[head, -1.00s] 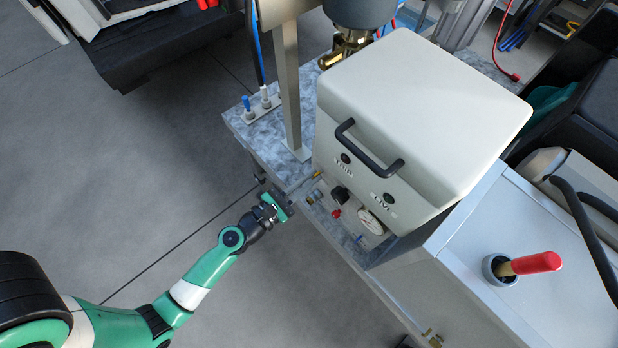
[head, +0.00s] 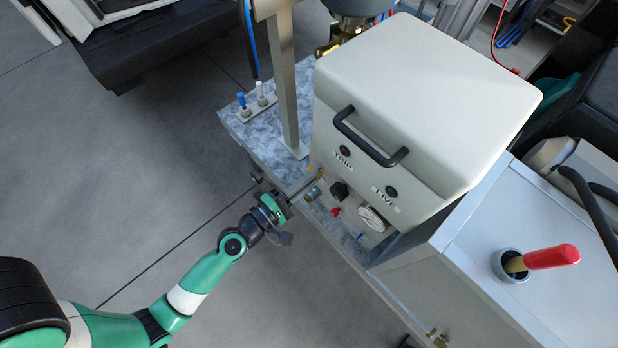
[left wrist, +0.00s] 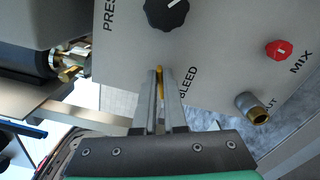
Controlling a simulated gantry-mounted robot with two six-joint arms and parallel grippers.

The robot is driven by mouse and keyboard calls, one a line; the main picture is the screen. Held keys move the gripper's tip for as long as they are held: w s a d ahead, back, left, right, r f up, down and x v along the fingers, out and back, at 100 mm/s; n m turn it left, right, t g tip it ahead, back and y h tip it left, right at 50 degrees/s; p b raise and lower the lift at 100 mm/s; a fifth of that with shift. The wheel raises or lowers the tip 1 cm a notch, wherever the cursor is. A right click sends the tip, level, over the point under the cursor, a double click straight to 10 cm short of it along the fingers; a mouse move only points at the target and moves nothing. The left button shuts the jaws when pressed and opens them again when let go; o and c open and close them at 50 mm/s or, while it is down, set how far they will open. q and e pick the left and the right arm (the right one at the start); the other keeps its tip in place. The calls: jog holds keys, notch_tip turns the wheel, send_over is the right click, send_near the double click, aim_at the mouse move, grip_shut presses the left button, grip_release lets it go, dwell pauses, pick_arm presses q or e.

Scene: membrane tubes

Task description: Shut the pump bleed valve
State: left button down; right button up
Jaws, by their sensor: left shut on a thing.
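The bleed valve's yellow lever (left wrist: 161,82) shows in the left wrist view, beside the word BLEED on the pale pump panel (left wrist: 215,45). My left gripper (left wrist: 161,75) is shut on this lever, with one finger on each side; the fingers hide part of it. In the head view my left gripper (head: 305,184) reaches in from the left to the front panel below the pump's white housing (head: 425,90). My right gripper is not in view.
Close to the fingers are a black knob (left wrist: 166,12), a red MIX knob (left wrist: 279,50), a brass outlet (left wrist: 253,107) and a brass fitting (left wrist: 72,62) at left. A gauge (head: 372,218) sits farther along. A metal post (head: 287,90) stands behind. Open floor lies left.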

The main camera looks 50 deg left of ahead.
pick_arm(q)
jog(key=shift+f+m+b, duration=0.2)
jog(key=shift+m+b, duration=0.4)
jog(key=shift+m, duration=1.6)
jog(key=c, duration=1)
grip_release()
jog(key=s+b, duration=0.2)
jog(key=s, duration=0.2)
jog(key=s+b, duration=0.2)
jog(key=s, duration=0.1)
jog(key=s+b, duration=0.2)
jog(key=s, duration=0.2)
jog(key=shift+s+d, duration=0.25)
jog(key=shift+s, duration=0.1)
